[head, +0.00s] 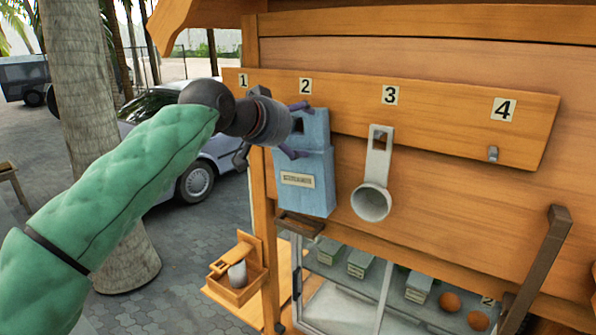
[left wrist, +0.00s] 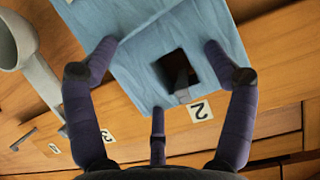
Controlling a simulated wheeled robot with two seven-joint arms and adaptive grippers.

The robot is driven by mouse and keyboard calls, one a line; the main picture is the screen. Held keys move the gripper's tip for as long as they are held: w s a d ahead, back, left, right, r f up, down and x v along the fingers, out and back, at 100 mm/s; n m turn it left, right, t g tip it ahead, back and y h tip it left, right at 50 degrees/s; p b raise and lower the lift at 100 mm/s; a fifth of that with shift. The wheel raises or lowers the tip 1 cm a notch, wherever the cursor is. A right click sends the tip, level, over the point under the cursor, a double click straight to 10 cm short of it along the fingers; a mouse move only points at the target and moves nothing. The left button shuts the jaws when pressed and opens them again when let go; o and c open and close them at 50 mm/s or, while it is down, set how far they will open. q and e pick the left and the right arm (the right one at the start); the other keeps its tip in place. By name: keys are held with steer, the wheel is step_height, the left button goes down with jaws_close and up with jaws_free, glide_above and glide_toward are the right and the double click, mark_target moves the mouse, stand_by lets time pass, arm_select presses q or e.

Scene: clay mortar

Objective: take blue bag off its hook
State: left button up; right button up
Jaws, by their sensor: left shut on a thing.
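The blue bag (head: 316,184) with a pale label hangs upright against the wooden board under the number 2. My left gripper (head: 297,130) is at the bag's upper part and shut on it, with purple fingers at its top and side. In the left wrist view, the fingers (left wrist: 165,75) lie against the edges of the blue bag (left wrist: 140,65). A small metal hook (left wrist: 182,94) shows in the bag's square cutout, so the bag appears to be on it. My right gripper is in neither view.
A white scoop (head: 372,201) hangs under number 3, close to the bag's right. The hook (head: 493,153) under number 4 is bare. Below are a glass case (head: 345,308) with boxes and round items and a small wooden box (head: 240,287). A dark post (head: 540,265) stands right.

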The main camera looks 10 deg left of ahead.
arm_select(q)
steer(key=s+a+r+b, duration=0.1)
steer(key=s+a+b, duration=0.2)
steer(key=s, duration=1.4)
steer(key=a, duration=0.3)
steer(key=shift+r, duration=0.4)
steer(key=shift+a, duration=0.1)
steer(key=s+a, duration=0.3)
steer(key=s, duration=0.6)
steer(key=shift+s+a, duration=0.15)
stand_by(1.5)
